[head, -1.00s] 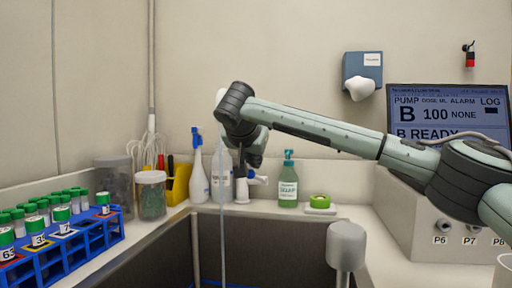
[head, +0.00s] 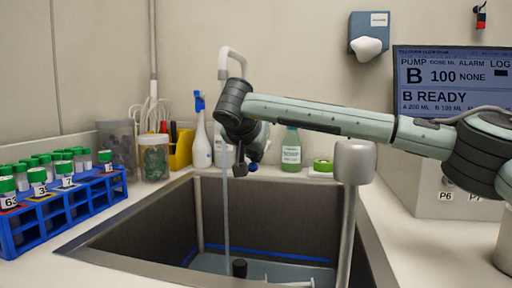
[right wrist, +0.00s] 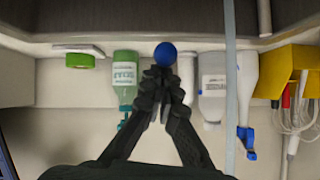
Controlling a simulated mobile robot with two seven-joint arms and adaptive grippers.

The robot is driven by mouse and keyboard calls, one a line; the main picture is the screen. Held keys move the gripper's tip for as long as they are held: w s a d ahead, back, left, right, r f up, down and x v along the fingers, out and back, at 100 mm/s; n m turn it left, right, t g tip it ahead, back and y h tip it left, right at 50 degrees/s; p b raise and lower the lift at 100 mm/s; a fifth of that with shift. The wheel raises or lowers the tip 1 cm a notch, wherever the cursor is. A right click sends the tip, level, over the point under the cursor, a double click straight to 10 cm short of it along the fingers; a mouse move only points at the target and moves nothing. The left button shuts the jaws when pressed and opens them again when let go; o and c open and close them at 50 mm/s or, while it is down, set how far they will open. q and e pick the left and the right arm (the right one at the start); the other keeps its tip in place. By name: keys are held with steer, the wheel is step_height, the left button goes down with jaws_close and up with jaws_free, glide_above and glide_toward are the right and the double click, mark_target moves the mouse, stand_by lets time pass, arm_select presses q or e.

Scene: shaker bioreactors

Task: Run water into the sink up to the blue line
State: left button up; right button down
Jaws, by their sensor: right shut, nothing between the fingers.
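The sink (head: 150,225) is a dark basin. A blue line (head: 275,254) runs around its inner wall. A grey-blue surface that looks like water (head: 210,263) lies a little below the line. A thin stream (head: 226,200) falls from the pale curved spout (head: 236,55); it also crosses the right wrist view (right wrist: 230,90). My right gripper (head: 245,165) is shut and empty behind the sink. Its fingertips (right wrist: 168,75) are close to the tap's blue knob (right wrist: 165,54); I cannot tell whether they touch. My left gripper is out of view.
A green bottle (head: 291,150), a green roll (head: 323,165) and a white spray bottle (head: 202,145) stand behind the sink. A blue tube rack (head: 75,205) is at the left. A grey cylinder on a post (head: 355,162) rises at the sink's right. A pump screen (head: 455,80) is at the right.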

steer(key=shift+f, duration=0.55)
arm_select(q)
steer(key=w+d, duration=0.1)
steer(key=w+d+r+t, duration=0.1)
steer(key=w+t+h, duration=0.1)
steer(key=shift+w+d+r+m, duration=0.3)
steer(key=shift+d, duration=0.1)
